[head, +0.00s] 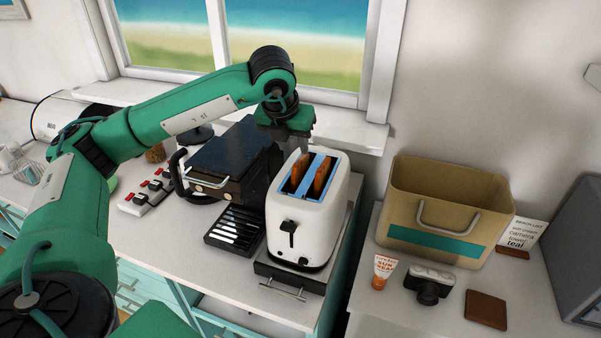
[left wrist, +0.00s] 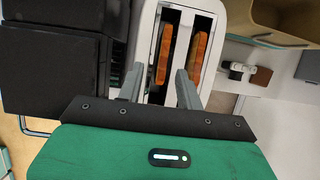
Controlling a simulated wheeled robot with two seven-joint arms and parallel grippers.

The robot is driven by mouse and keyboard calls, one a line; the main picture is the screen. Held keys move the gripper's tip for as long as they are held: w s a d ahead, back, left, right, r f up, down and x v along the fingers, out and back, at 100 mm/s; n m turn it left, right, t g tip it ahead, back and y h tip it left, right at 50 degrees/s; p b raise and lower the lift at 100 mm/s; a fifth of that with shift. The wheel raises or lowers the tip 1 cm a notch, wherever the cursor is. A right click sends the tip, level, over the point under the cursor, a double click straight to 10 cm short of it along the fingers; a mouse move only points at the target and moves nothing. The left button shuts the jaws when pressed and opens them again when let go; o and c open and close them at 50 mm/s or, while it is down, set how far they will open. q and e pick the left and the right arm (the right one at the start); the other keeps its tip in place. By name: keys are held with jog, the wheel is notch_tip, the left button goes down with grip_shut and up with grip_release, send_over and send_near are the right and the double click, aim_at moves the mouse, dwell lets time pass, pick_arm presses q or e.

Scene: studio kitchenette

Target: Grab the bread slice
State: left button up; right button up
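A white toaster (head: 309,217) stands at the right end of the counter. Two browned bread slices stick up from its slots, a left one (head: 298,173) and a right one (head: 321,180). In the left wrist view the left slice (left wrist: 165,52) and the right slice (left wrist: 200,52) stand upright side by side. My left gripper (head: 290,142) is above the toaster's far end, pointing down. In the left wrist view its two fingers (left wrist: 160,80) are apart with nothing held between them, near the left slice's end. My right gripper is not in view.
A dark box-shaped appliance (head: 232,158) stands close left of the toaster, with a black slotted rack (head: 235,230) in front. Right, across a gap, a second surface holds a tan bin (head: 447,208), sunscreen tube (head: 383,270), camera (head: 431,284) and brown wallet (head: 486,309).

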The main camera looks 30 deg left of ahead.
aim_at(300, 159)
pick_arm(q)
jog(key=shift+w+d+f+p, duration=0.1)
jog(key=shift+w+f+p, duration=0.1)
jog(key=shift+f+p, duration=0.25)
jog(key=p+x, duration=0.2)
jog(key=x, duration=0.2)
jog(key=shift+w+d, duration=0.1)
jog(key=shift+d, duration=0.1)
jog(key=shift+f, duration=0.2)
grip_shut()
